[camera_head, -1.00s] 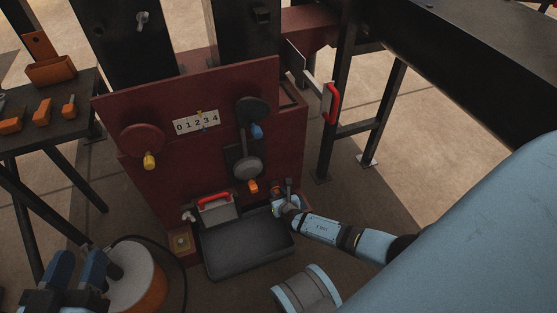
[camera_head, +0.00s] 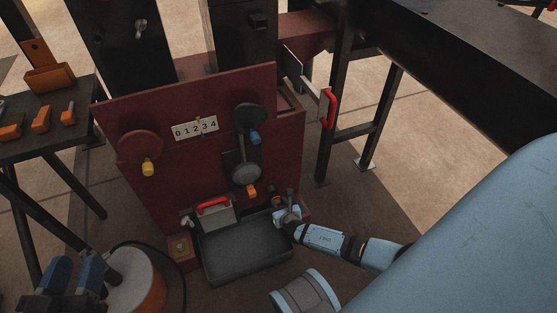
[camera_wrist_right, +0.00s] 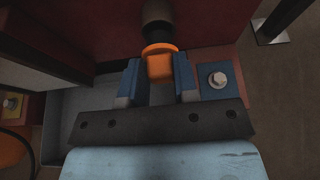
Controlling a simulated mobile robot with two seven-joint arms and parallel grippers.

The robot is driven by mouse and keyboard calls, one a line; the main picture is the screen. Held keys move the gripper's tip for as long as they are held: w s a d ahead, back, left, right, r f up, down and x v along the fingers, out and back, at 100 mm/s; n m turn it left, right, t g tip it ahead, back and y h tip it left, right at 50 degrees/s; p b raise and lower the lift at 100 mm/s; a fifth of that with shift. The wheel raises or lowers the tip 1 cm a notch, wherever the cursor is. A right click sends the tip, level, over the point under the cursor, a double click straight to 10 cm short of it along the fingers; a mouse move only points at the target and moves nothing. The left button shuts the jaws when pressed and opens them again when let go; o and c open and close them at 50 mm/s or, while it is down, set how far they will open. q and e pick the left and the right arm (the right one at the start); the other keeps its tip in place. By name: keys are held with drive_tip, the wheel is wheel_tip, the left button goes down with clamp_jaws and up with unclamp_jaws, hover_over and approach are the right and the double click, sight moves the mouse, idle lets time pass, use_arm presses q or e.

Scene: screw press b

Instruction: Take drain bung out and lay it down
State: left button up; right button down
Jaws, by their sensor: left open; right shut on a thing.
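The drain bung (camera_wrist_right: 159,66) is a small orange block with a dark collar. In the right wrist view it sits between the two blue fingers of my right gripper (camera_wrist_right: 160,82), which is shut on it. A dark round pipe end (camera_wrist_right: 157,14) is right behind the bung; I cannot tell whether the bung is still seated in it. In the head view my right gripper (camera_head: 284,213) is low at the red machine's front, by the tray's right back corner, and the bung is not clearly visible. My left gripper (camera_head: 76,275) is open and empty at the lower left.
A dark shallow tray (camera_head: 247,272) lies on the floor before the red panel (camera_head: 195,165). A grey box with a red handle (camera_head: 213,203) stands behind it. A bolt on a blue plate (camera_wrist_right: 217,80) is close right of the fingers. A white and orange drum (camera_head: 140,280) stands lower left.

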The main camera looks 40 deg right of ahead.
drive_tip(key=shift+s, duration=0.3)
drive_tip(key=shift+s+a, duration=0.25)
drive_tip(key=shift+s, duration=0.75)
drive_tip(key=shift+p, duration=0.3)
